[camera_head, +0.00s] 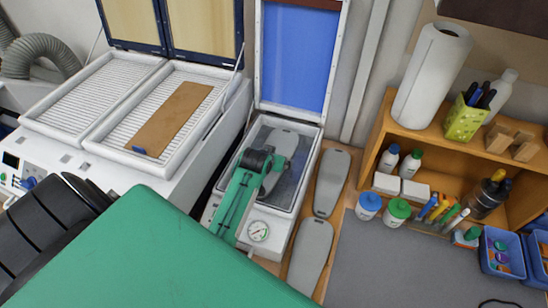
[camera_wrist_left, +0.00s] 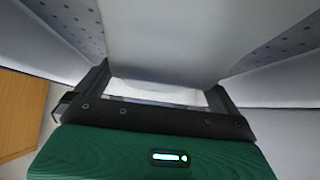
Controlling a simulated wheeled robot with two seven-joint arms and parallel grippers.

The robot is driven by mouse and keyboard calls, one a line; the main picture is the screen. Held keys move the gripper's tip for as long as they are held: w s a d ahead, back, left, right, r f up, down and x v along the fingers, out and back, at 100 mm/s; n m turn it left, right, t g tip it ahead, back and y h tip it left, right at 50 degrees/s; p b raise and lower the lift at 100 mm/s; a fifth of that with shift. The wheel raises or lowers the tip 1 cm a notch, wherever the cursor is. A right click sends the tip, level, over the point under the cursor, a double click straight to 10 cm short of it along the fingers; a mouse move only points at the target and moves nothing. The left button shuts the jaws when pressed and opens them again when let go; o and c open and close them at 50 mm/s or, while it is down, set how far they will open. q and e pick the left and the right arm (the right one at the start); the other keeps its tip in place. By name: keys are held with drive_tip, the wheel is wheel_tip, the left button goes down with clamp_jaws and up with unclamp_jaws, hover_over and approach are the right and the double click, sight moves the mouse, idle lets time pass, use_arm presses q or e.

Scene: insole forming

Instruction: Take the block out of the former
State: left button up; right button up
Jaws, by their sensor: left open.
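The former (camera_head: 308,107) is a white box with its blue-lined lid standing open at the back. A grey, sole-shaped block (camera_head: 283,140) lies inside it, partly hidden by my left gripper. My left gripper (camera_head: 262,160) is open and reaches down into the former over the block's near part. In the left wrist view a smooth grey shape, seemingly the block (camera_wrist_left: 170,45), runs between the two dark jaws, with a dotted surface on both sides. I cannot tell whether the jaws touch it. My right gripper is not in view.
Two grey sole-shaped pieces (camera_head: 332,180) lie on the wooden strip right of the former. A white heater (camera_head: 95,148) with a brown sheet (camera_head: 172,118) stands left. A gauge (camera_head: 258,231) is on the former's front. A wooden shelf (camera_head: 445,148) with bottles stands right; the grey mat (camera_head: 375,265) is mostly clear.

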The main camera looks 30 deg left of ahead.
use_arm(q)
drive_tip(key=shift+c, duration=0.2)
drive_tip(key=shift+r, duration=0.1)
drive_tip(key=c, duration=0.9)
